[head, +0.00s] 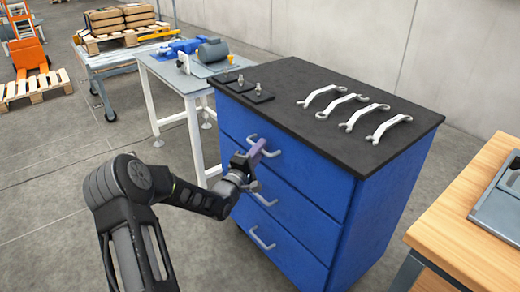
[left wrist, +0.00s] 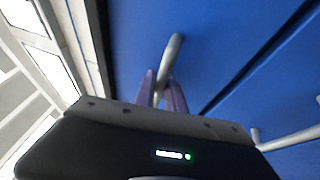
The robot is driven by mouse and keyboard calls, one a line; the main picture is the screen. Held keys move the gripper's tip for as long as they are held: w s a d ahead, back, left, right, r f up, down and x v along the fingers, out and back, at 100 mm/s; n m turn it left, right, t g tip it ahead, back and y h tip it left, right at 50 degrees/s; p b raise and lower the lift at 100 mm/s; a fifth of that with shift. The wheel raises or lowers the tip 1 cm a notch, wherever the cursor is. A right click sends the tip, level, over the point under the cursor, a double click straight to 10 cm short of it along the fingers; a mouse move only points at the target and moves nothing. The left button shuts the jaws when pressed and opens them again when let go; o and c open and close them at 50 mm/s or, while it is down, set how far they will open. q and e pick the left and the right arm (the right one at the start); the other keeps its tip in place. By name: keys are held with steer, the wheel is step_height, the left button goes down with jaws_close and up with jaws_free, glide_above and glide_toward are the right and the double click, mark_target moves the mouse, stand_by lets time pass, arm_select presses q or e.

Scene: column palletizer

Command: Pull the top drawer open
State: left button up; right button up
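The blue cabinet (head: 340,205) has three drawers, each with a light grey bar handle. The top drawer (head: 234,122) looks flush with the front. My left gripper (head: 256,150) is at the top drawer's handle (head: 272,153), partly covering it in the head view. In the left wrist view, the two purple fingers (left wrist: 162,88) stand on either side of the handle (left wrist: 171,50), close against it, and appear shut on it. The fingers hide the handle's near end there. My right gripper is in neither view.
Several wrenches (head: 349,126) and small black plates with fittings (head: 259,94) lie on the cabinet's dark top (head: 295,75). A workbench (head: 170,75) stands behind at left, and a wooden table (head: 460,235) with a grey tray (head: 497,205) at right. The floor before the drawers is clear except for my arm.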

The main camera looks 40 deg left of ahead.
arm_select(q)
jaws_close()
stand_by(1.3)
